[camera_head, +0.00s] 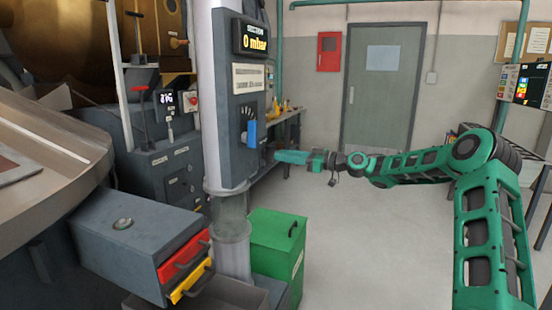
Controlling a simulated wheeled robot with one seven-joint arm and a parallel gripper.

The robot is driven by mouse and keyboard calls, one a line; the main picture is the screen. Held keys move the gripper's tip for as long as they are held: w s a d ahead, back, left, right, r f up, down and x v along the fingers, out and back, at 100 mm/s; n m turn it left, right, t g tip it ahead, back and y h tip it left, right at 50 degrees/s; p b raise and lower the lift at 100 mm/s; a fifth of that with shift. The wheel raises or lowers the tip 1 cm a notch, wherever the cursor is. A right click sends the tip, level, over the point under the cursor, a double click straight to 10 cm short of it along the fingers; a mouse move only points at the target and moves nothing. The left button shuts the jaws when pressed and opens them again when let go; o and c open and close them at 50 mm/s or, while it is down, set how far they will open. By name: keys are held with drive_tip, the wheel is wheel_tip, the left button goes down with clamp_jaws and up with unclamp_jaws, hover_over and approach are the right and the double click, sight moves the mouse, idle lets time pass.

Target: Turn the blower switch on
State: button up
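A grey control panel (225,110) is fixed to the pale vertical column, left of centre. It has a display reading "SUCTION 0 mbar" (250,38), a printed label plate (248,79) and a blue lever (251,133) in a dark scale plate. I cannot tell which part is the blower switch; no label with that name is readable. My gripper (280,157) is at the end of my green arm, pointing left, just right of the panel's lower edge in the picture. It appears empty. Its fingers look like one green block, so the opening is unclear.
A green box with a handle (277,250) stands below the panel. A grey cabinet with red and yellow drawers (184,258) is at front left. The floor (365,240) is clear towards the grey door (384,85).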

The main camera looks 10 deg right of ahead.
sight(269, 155)
drive_tip(key=shift+x, duration=1.9)
drive_tip(key=shift+c, duration=0.3)
clamp_jaws()
drive_tip(key=shift+d, duration=0.1)
